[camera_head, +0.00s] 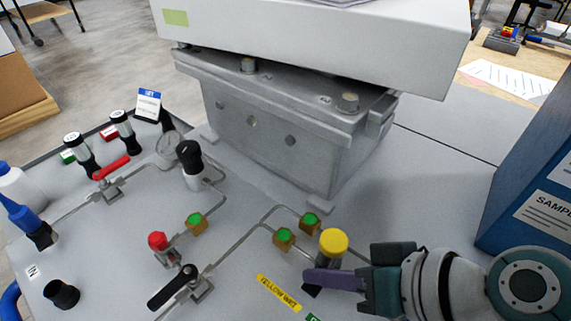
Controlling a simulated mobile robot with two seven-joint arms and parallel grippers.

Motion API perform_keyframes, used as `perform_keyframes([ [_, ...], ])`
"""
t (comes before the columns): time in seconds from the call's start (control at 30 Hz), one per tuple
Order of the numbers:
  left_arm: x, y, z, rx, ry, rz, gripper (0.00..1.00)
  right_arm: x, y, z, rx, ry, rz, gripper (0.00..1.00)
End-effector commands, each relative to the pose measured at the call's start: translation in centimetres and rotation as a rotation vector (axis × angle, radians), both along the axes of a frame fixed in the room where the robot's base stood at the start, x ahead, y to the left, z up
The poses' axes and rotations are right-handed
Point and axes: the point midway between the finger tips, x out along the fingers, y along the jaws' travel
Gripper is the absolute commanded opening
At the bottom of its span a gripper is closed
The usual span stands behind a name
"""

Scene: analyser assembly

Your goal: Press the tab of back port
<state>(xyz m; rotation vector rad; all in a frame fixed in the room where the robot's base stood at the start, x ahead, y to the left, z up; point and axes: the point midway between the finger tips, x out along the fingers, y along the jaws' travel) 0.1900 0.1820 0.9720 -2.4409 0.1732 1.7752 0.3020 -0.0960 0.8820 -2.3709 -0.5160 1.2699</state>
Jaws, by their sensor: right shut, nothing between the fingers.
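I cannot tell which fitting is the back port, and no tab stands out clearly. Candidate fittings on the panel are brass blocks with green tops, one at the left (196,223), one in the middle (284,238) and one farther back (310,222). A yellow knob (333,242) stands beside the last two. My right gripper (312,279), with purple fingers, comes in from the right. It is shut and empty, its tips just in front of the yellow knob's base. I cannot tell if it touches the fitting. My left gripper is out of view.
A grey metal block (270,135) with a white box (330,40) on top stands behind. A red knob (158,241), black lever valve (172,288) and black-capped cylinder (191,165) stand left. A blue box (535,180) stands right. Bare panel lies between block and blue box.

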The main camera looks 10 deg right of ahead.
Motion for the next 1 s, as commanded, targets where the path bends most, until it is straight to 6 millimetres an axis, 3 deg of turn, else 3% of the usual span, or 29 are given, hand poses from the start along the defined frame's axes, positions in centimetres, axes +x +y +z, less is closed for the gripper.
perform_keyframes([
  [1.0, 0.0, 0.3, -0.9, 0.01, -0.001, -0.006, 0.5, 0.0, 0.0, -1.3, 0.0, 0.0, 0.0, 0.0],
])
